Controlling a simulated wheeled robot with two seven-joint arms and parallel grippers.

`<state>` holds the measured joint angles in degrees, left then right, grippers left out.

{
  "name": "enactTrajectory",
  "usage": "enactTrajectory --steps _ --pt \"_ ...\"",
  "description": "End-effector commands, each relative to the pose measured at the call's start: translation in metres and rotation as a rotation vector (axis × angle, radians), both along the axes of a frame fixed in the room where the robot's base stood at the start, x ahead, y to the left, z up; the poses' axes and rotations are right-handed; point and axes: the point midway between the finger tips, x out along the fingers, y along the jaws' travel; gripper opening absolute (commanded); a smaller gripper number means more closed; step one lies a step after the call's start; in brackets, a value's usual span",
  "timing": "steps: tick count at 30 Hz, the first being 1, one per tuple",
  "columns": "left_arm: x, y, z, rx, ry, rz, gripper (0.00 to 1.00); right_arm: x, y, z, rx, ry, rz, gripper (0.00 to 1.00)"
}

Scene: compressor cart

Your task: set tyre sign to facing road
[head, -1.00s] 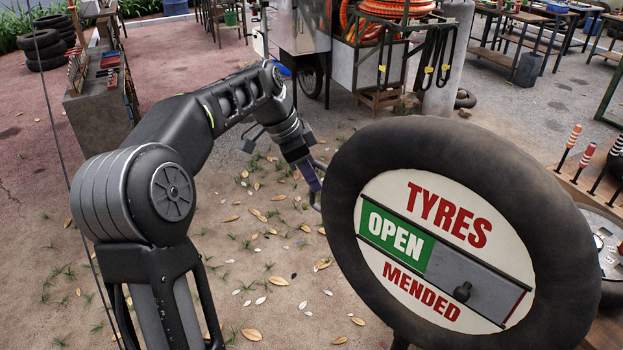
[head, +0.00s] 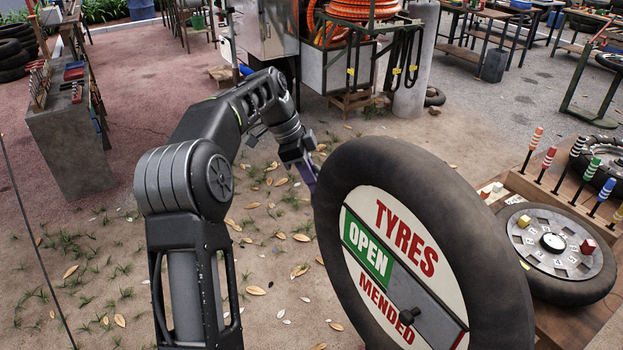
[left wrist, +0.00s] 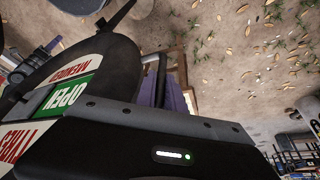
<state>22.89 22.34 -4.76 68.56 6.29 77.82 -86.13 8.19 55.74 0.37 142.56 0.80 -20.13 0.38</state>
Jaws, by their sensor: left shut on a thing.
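The tyre sign (head: 405,250) is an upright dark tyre around a round white board reading TYRES, OPEN and MENDED, with a grey slide plate and black knob. The exact contact is hidden. My right gripper is out of view.
A wooden table (head: 553,322) with a wheel (head: 560,255) and several striped pegs stands close on the right. A grey bench (head: 68,150) is at left. A cart with orange hose (head: 355,10) stands behind. Leaf-strewn ground between is open.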

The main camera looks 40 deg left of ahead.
Motion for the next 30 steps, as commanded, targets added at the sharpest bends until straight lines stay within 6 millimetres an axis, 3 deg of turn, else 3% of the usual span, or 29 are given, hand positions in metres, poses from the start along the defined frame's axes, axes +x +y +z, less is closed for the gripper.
enactTrajectory --steps 2,3,10,30 --pt "0.0045 -0.0069 0.0011 -0.010 -0.010 -0.006 0.00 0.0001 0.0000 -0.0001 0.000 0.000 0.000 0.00" --pt "0.0047 -0.0070 0.0013 -0.010 -0.010 -0.006 0.15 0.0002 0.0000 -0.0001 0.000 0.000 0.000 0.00" --pt "0.0045 -0.0069 0.0015 -0.009 -0.009 -0.006 0.34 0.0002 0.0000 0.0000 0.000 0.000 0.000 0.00" --pt "-0.0003 -0.0040 -0.0002 -0.005 -0.007 0.015 0.34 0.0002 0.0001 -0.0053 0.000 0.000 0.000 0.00"
